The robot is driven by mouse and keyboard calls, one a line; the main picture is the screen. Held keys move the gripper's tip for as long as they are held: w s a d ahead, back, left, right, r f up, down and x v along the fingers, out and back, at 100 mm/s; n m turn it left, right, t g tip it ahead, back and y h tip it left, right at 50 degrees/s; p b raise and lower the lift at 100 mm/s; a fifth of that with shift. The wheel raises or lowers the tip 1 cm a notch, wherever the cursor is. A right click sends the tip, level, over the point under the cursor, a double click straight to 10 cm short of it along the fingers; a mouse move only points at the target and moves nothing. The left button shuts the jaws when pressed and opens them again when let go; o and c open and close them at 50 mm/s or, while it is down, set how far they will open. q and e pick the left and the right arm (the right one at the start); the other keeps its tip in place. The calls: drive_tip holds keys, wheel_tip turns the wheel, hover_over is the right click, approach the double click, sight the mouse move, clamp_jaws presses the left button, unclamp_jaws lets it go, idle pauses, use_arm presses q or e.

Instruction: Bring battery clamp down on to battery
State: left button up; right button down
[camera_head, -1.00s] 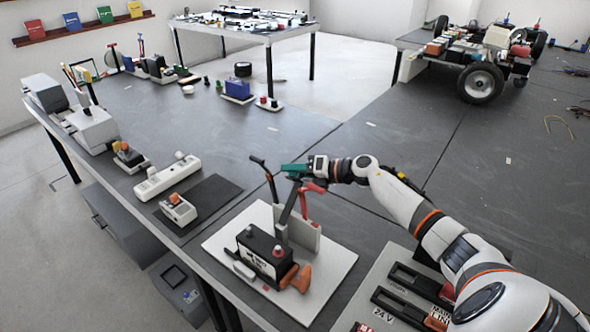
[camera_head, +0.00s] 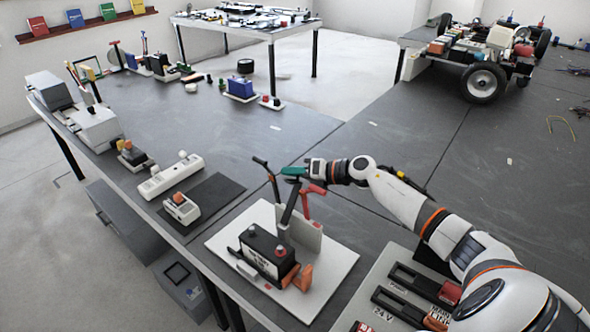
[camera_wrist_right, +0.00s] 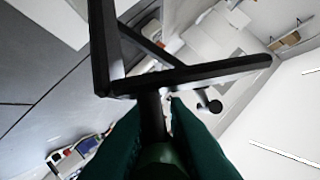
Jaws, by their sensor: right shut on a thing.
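The black battery (camera_head: 264,252) with a white label and red and grey terminals stands on a white board (camera_head: 335,262) near the front table edge. The battery clamp (camera_head: 289,207), a dark bar, is raised and tilted above and behind the battery, apart from its top. My right gripper (camera_head: 294,171), with green fingers, is at the clamp's upper end. In the right wrist view the green fingers (camera_wrist_right: 160,125) are closed around a dark stem of the black clamp frame (camera_wrist_right: 185,78). The exact grip contact is partly hidden. My left gripper is not in view.
A red lever (camera_head: 313,190) and a dark upright handle (camera_head: 268,176) stand close to my right gripper. An orange part (camera_head: 303,277) sits beside the battery. A white panel (camera_head: 390,285) marked 24 V lies at front right.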

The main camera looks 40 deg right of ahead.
drive_tip(key=c, duration=1.4)
unclamp_jaws()
drive_tip(key=shift+s+d, duration=0.2)
drive_tip(key=shift+s, duration=0.05)
drive_tip(key=b+v, duration=0.2)
drive_tip(key=v, duration=0.9)
drive_tip(key=shift+s+r+b, duration=0.15)
drive_tip(key=shift+r+b, duration=0.05)
drive_tip(key=shift+b, duration=0.15)
drive_tip(key=shift+d, duration=0.1)
